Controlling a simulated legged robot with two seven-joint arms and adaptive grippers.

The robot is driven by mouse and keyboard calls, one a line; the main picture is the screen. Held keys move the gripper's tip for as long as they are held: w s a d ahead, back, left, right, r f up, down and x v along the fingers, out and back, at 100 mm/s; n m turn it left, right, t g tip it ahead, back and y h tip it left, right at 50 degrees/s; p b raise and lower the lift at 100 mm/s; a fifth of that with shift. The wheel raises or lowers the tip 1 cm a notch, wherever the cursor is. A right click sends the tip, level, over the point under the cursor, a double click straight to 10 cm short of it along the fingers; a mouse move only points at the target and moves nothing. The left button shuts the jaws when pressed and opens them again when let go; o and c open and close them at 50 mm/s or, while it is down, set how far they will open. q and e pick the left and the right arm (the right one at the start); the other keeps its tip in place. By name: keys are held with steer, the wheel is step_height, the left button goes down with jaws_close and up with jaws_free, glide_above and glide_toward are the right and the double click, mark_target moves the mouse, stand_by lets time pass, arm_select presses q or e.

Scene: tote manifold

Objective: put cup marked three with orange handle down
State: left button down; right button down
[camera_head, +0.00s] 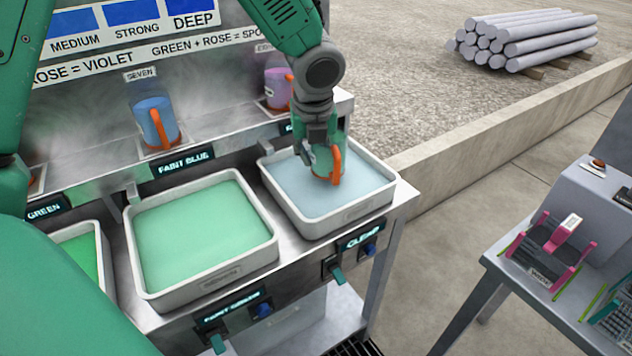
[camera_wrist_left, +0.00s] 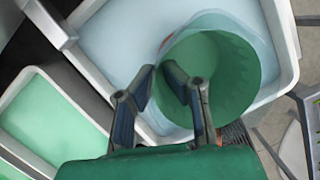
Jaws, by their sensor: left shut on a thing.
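My left gripper (camera_head: 317,142) is shut on the wall of a clear cup (camera_head: 322,160) with an orange handle (camera_head: 337,162). In the left wrist view the gripper (camera_wrist_left: 161,84) has one finger inside the rim and one outside, and the cup (camera_wrist_left: 232,75) looks green inside. The cup is at the right-hand tote (camera_head: 300,222) of pale blue liquid, above a sign reading "CLEAR". I cannot tell whether its base touches the liquid. No number shows on the cup. My right gripper is not in view.
A tote of green liquid (camera_head: 140,282) stands to the left. On the shelf behind are a blue cup (camera_head: 153,118) under a "SEVEN" label and a purple cup (camera_head: 277,90), both with orange handles. A side table (camera_head: 497,262) with a pink rack (camera_head: 546,262) stands at right.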

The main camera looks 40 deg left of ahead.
arm_select(q)
steer(key=shift+x, duration=0.85)
step_height(320, 180, down, 4)
steer(key=shift+s+a+r+b, duration=0.15)
steer(key=shift+a+r+b, duration=0.05)
steer(key=shift+b, duration=0.4)
steer(key=shift+d+r, duration=0.1)
steer(key=c, duration=1.7)
jaws_free()
steer(key=shift+d, duration=0.1)
steer(key=p+v, duration=0.3)
steer(key=v, duration=0.9)
